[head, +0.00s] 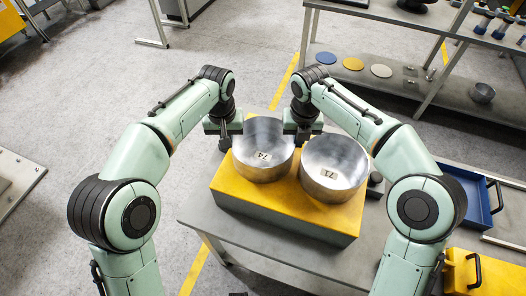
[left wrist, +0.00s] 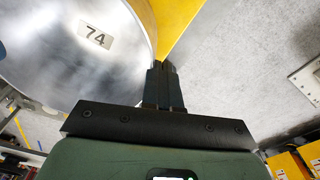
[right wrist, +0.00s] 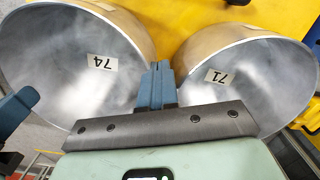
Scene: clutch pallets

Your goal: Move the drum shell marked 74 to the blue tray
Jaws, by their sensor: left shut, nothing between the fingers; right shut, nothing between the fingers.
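The drum shell marked 74 (head: 262,140) is a round, open metal bowl with its label inside. It stands on a yellow-topped block (head: 240,195), close beside a like shell marked 71 (head: 334,158). My left gripper (head: 224,144) is shut and empty at the left side of shell 74; its fingers (left wrist: 163,70) show beside the shell's rim in the left wrist view. My right gripper (head: 302,136) is shut and empty at the far side, between the two shells, as the right wrist view (right wrist: 157,72) shows. The blue tray (head: 472,190) lies at the right, partly hidden by my right arm.
The block stands on a grey table (head: 205,212). A yellow case (head: 490,272) with a handle is at the lower right. A small dark object (head: 375,184) stands beside the block. A shelf (head: 400,88) with coloured discs stands behind.

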